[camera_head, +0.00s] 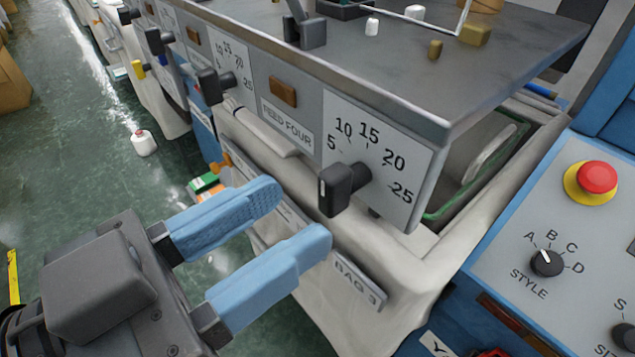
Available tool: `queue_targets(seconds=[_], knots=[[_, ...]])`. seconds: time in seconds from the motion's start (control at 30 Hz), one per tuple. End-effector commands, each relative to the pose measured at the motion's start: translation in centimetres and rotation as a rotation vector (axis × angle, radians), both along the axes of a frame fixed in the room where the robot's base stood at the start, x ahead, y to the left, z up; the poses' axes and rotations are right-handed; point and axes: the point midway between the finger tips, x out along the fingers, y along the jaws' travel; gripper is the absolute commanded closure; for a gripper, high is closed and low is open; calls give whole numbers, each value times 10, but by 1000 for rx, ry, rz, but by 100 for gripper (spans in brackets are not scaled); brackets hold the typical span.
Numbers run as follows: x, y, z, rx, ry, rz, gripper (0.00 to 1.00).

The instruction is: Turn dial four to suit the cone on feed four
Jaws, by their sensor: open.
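A black-handled dial (336,190) sticks out of a white scale plate (405,160) marked 5, 10, 15, 20 and 25, just right of the FEED FOUR label (287,122). Its handle stands roughly upright; I cannot tell which number it points at. My gripper (294,214) has two blue padded fingers, apart and empty. They are left of and below the dial, aimed toward it and seemingly not touching it. No yarn cone that is clearly on feed four shows; the top of the machine is cut off by the frame.
A similar dial (212,86) is further left along the panel. A white cone (143,144) stands on the green floor (75,110). A cloth bag marked BAG 3 hangs below the panel. At right, a blue console holds a red button (597,177) and a STYLE knob (546,262).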

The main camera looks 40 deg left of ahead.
Motion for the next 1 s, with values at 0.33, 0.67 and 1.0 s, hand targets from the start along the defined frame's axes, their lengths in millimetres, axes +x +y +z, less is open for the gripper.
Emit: queue_targets(seconds=[0.33,0.67,1.0], knots=[[40,-3,0,-2,0,0,57],[43,-3,0,-1,0,1,59],[42,-3,0,-1,0,1,92]])
